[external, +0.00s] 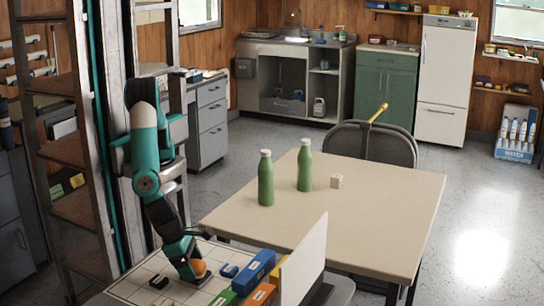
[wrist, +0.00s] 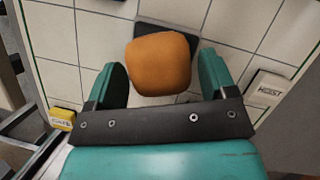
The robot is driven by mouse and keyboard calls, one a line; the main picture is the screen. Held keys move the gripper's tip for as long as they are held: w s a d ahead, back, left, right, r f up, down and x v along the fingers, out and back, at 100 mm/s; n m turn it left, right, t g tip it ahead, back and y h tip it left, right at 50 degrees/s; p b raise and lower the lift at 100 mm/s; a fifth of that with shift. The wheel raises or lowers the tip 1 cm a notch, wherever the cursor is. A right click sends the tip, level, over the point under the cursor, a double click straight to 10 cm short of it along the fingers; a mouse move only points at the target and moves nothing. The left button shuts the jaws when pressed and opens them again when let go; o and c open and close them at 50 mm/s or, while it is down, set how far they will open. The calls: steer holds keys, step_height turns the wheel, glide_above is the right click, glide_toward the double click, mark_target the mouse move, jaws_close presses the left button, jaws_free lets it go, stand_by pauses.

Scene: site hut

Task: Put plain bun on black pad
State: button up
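The plain bun (wrist: 158,63) is a smooth orange-brown rounded block. In the wrist view it sits over the black pad (wrist: 150,28), whose dark edges show behind and beside it. My gripper (wrist: 163,78) is open, with one teal finger on each side of the bun. A gap shows at the right finger; the left finger is very close to the bun. In the external view my gripper (external: 190,258) is low over the tiled worktop, the bun (external: 199,268) shows at its tip and the dark pad (external: 202,281) shows beneath. Contact between bun and pad is partly hidden.
The white tiled worktop (external: 143,287) also bears small dark items (external: 229,270). Blue (external: 254,270), green and orange boxes and an upright white panel (external: 303,262) stand to the right. A table with green bottles is beyond.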

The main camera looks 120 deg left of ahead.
steer(key=shift+o, duration=0.2)
steer(key=shift+s+r, duration=0.1)
steer(key=shift+r, duration=0.4)
steer(key=v, duration=1.1)
steer(key=w+a+r+n+g+y, duration=0.1)
steer(key=a+r+n, duration=0.2)
steer(key=a+n, duration=0.55)
steer(key=a+r+n, duration=0.4)
steer(key=a+n, duration=0.1)
steer(key=a, duration=0.7)
steer(key=w+a+r+n+g+y, duration=0.1)
steer(key=a+r+n, duration=0.2)
steer(key=a+n, duration=0.5)
steer(key=s+a+r+n+g, duration=0.2)
steer(key=s+a+r+n, duration=0.1)
steer(key=s+a+n, duration=1.4)
steer(key=shift+a, duration=0.55)
